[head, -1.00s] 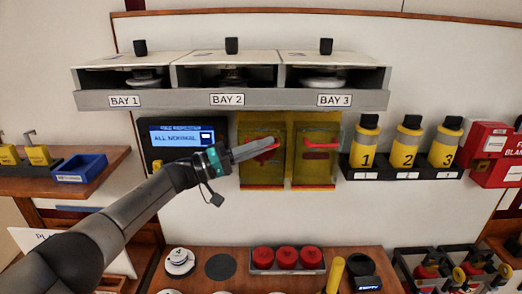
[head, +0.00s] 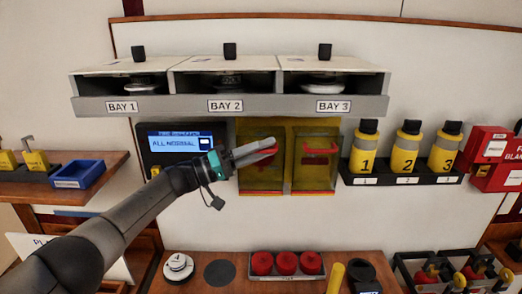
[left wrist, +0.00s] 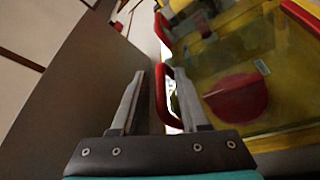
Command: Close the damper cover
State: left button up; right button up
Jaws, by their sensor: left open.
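Two yellow see-through covers with red handles hang side by side below the bays: a left cover (head: 258,182) and a right cover (head: 316,178). No label shows which is the damper cover. My left gripper (head: 272,147) is open in front of the left cover's upper part, its fingers overlapping that cover's red handle. In the left wrist view, a red handle (left wrist: 162,95) runs between the open fingers (left wrist: 158,100), close to the right finger. I cannot tell whether they touch. A round red part (left wrist: 237,98) shows behind the yellow panel.
A grey shelf (head: 180,106) with BAY 1, BAY 2 and BAY 3 hangs just above. A display panel (head: 178,143) is left of the covers, partly behind my arm. Yellow numbered canisters (head: 407,152) stand at right. A lower table (head: 215,256) holds red items.

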pick_arm(q)
jog(key=shift+f, duration=0.1)
jog(key=b+v, duration=0.2)
jog(key=v, duration=1.3)
